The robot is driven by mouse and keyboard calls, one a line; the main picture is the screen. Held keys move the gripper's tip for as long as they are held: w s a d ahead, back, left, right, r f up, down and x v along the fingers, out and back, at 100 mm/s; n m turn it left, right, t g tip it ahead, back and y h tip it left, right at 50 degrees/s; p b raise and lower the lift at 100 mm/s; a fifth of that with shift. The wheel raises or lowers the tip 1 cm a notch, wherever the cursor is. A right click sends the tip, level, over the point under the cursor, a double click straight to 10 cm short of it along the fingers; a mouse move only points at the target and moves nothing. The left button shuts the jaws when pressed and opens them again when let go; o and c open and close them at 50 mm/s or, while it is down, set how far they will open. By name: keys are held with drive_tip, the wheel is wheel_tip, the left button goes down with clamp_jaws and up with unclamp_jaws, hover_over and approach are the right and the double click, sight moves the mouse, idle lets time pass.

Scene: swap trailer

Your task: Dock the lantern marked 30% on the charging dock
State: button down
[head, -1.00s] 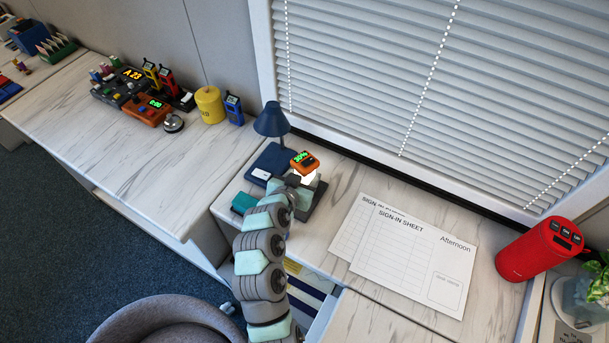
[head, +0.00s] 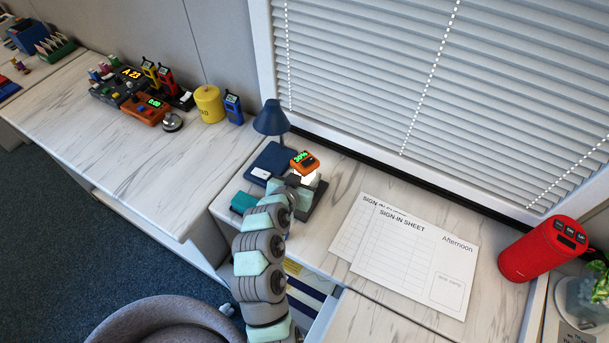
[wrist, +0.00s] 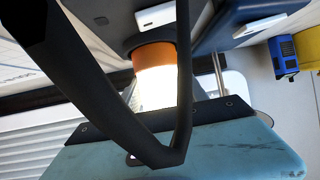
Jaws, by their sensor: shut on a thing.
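The lantern (head: 304,161), with an orange top, a lit green display that seems to read 30% and a glowing white body, stands upright by the blue desk lamp. My gripper (head: 297,184) is shut on it from the near side. In the wrist view, its white body (wrist: 156,86) glows behind dark bars, and its orange base meets a dark round seat on the charging dock (wrist: 112,14). The dock (head: 316,203) shows in the head view as a dark grey block under the lantern, partly hidden by my gripper. I cannot tell whether the base is fully seated.
A blue desk lamp (head: 270,119) stands close behind on the left, and a teal box (head: 243,203) lies left of my arm. Sign-in sheets (head: 412,258) lie to the right.

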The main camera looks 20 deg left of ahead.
drive_tip(key=shift+f+b, duration=0.3)
drive_tip(key=shift+f, duration=0.05)
drive_tip(key=c, duration=0.9)
unclamp_jaws()
drive_tip(key=b+v, duration=0.1)
drive_tip(key=v, duration=1)
